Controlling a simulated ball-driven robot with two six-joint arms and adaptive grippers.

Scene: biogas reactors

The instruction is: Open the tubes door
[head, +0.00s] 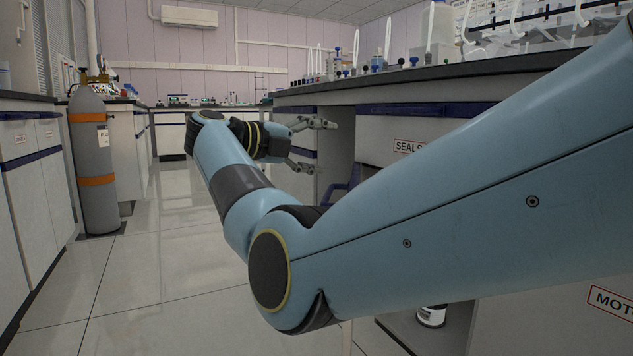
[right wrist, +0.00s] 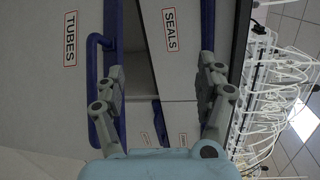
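The tubes door (right wrist: 62,95) is a pale panel with a red-framed TUBES label on the left of the right wrist view. A blue bar handle (right wrist: 91,60) stands out from it along its blue edge strip. My right gripper (right wrist: 162,68) is open, with nothing between its fingers. Its left finger overlaps the handle in the picture; I cannot tell whether they touch. Its other finger lies over the SEALS drawer side. In the head view the right gripper (head: 321,147) is spread open in front of the bench; my arm hides much of the fronts there. My left gripper is not in view.
The SEALS drawer (right wrist: 180,45) is beside the tubes door, under the dark bench top (head: 430,76). Glassware and tubing crowd the bench. A grey gas cylinder (head: 95,160) stands at left by cabinets. The floor aisle (head: 165,255) between is clear.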

